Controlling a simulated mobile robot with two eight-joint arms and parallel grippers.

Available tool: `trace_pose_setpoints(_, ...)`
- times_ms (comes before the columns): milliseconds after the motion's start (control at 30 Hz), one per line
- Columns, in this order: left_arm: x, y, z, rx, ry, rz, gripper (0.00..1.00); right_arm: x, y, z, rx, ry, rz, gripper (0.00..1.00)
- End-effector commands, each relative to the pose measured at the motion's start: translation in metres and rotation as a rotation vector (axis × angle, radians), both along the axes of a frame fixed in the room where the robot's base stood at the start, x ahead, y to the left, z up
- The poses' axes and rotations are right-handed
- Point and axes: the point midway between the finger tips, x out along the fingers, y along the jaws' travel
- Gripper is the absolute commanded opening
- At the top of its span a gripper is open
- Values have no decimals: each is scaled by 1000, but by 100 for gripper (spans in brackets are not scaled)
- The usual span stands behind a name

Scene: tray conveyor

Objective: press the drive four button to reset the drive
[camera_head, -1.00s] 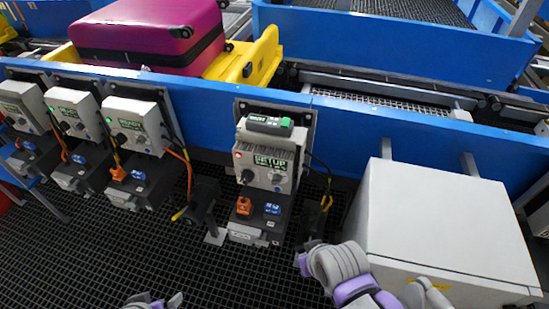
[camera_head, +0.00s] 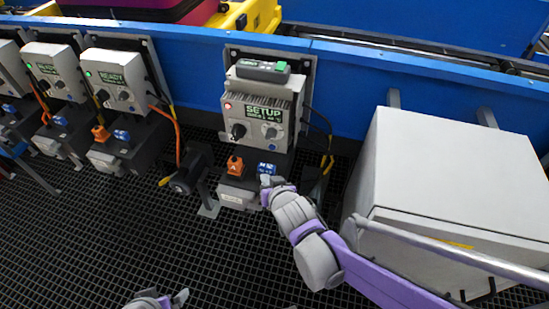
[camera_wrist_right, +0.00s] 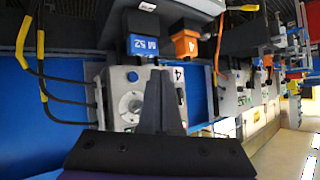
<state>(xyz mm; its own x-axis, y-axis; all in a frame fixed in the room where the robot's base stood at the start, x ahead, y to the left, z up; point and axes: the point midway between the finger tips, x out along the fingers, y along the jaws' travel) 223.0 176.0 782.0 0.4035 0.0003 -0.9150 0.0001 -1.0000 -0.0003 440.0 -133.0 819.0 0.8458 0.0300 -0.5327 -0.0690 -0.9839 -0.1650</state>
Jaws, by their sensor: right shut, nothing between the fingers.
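Drive four is the grey unit (camera_head: 262,115) with a green SETUP display and a lit red lamp, mounted on the blue conveyor side. Below it are an orange plug (camera_head: 234,166), a blue plug (camera_head: 266,169) and a pale lower box (camera_head: 238,193). In the right wrist view, a grey box marked 4 has a round grey button or knob (camera_wrist_right: 130,104), close beside my fingers. My right gripper (camera_head: 267,182) is shut and empty, in front of the lower box near the blue plug; its tip also shows in the wrist view (camera_wrist_right: 158,85). Contact cannot be told. My left gripper (camera_head: 165,299) is partly cut off.
Similar drives, one showing READY (camera_head: 115,78) with a green lamp, stand to the left. A large white cabinet (camera_head: 455,165) stands right of my right gripper. A black cylinder (camera_head: 190,170) on a stand is left of drive four. Dark grating floor lies in front.

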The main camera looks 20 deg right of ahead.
Motion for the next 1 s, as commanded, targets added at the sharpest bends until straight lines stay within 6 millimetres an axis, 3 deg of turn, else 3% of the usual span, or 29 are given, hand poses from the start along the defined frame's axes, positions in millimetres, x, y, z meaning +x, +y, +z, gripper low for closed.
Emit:
trace_pose_setpoints(33,0,0,-11,0,4,0,100,8,4,-11,11,-19,3,0)
trace_pose_setpoints(100,0,0,-15,0,5,0,100,15,9,-16,22,-42,7,0)
trace_pose_setpoints(567,0,0,-17,0,6,0,100,21,12,-17,35,-65,9,0)
trace_pose_setpoints(767,1,0,-22,0,8,0,100,31,5,-18,34,-62,6,0)
trace_pose_setpoints(1000,1,0,-31,0,11,0,100,59,-14,-18,35,-63,4,0)
